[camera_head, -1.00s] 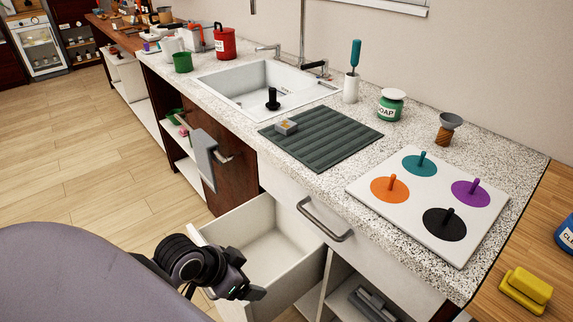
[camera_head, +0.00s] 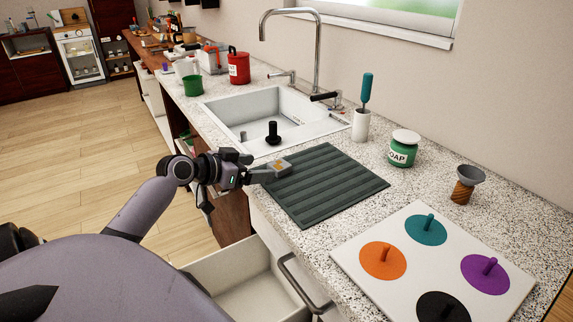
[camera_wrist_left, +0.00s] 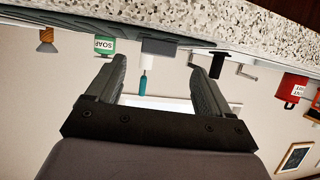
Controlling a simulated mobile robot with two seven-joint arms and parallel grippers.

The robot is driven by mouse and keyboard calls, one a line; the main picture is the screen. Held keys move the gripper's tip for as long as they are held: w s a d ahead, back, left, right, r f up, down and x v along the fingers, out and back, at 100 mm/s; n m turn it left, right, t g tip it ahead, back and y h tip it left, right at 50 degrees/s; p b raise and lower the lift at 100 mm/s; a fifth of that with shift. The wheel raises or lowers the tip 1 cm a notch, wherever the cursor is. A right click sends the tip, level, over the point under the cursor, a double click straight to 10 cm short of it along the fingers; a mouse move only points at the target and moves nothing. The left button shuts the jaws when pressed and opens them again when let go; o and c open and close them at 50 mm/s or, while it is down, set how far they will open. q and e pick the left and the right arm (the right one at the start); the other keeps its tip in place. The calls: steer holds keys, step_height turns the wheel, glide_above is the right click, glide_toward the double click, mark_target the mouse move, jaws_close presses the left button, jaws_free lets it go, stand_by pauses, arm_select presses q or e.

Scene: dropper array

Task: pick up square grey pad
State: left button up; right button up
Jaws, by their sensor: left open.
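My left gripper (camera_head: 264,174) is right at the pad's left side, low over the mat's edge. In the left wrist view, which is upside down, the pad (camera_wrist_left: 160,46) shows between and just beyond the fingertips (camera_wrist_left: 160,66). The fingers are spread apart with nothing gripped. Whether a finger touches the pad cannot be told. My right gripper is not in view.
Behind the mat is the sink (camera_head: 238,110) with a black plug (camera_head: 272,134). A white brush holder (camera_head: 361,126), soap jar (camera_head: 402,152) and brown-and-grey stand (camera_head: 464,186) stand to the right. A board with coloured discs (camera_head: 410,225) lies nearer. An open drawer (camera_head: 225,268) is below.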

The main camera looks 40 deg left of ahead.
mark_target(276, 166)
arm_select(q)
steer(key=shift+r+p+x, duration=0.1)
steer(key=shift+p+x, duration=0.2)
steer(key=shift+x, duration=0.9)
steer(key=shift+r+p+x, duration=0.15)
steer(key=shift+p+x, duration=0.1)
steer(key=shift+x, duration=1.7)
steer(key=shift+d, duration=0.15)
steer(key=c, duration=1)
